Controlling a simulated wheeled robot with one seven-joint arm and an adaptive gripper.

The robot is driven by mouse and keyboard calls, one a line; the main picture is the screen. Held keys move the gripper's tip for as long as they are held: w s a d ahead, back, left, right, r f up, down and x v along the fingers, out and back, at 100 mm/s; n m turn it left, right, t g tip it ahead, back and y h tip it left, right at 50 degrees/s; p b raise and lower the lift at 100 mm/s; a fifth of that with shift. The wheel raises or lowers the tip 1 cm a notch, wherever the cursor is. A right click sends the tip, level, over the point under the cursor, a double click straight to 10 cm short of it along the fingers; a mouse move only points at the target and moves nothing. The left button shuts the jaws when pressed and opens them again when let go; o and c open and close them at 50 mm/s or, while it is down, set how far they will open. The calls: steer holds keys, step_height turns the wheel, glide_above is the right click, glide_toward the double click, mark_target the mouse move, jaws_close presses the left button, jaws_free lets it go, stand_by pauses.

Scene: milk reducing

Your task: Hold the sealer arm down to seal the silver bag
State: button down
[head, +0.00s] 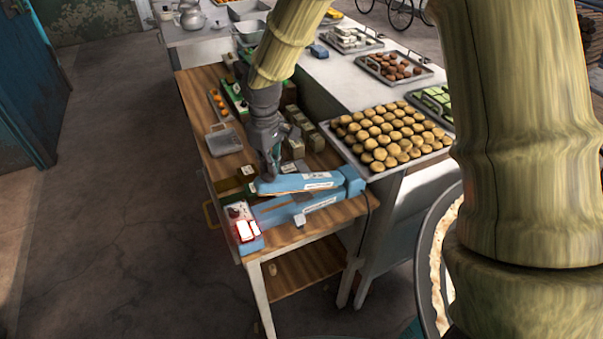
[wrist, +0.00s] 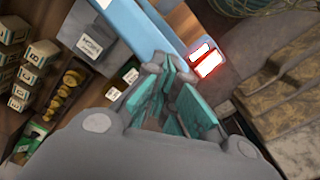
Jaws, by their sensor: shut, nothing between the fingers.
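The blue sealer stands on the front of the wooden table in the head view. Its upper sealer arm (head: 312,182) lies above the blue base (head: 278,212), with a narrow gap showing between them. My gripper (head: 268,174) points down at the arm's left end, fingers closed and empty; whether it touches cannot be told. In the wrist view, my gripper's teal-padded fingers (wrist: 166,82) are beside the end of the blue arm (wrist: 132,25). A grey sheet with a white label (wrist: 90,45) next to the arm may be the silver bag, partly hidden.
A red-white lit switch (head: 246,231) glows at the sealer's left end. A metal tray (head: 223,142) and small boxes stand behind the sealer. A tray of round cookies (head: 392,134) is on the counter to the right. The floor at left is clear.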

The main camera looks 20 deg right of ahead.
mark_target(261, 175)
steer(key=shift+a+f, duration=0.45)
steer(key=shift+f, duration=0.35)
steer(key=shift+a+f+b, duration=0.35)
steer(key=shift+f+b, duration=0.05)
steer(key=shift+f, duration=0.45)
steer(key=shift+a+f+b, duration=0.35)
steer(key=shift+f+b, duration=0.05)
steer(key=shift+f, duration=0.6)
steer(key=shift+a+f+b, duration=0.2)
steer(key=shift+f+b, duration=0.1)
steer(key=shift+f, duration=0.35)
steer(key=shift+a+f+b, duration=0.15)
steer(key=shift+f+b, duration=0.15)
steer(key=shift+f, duration=0.45)
stand_by(2.1)
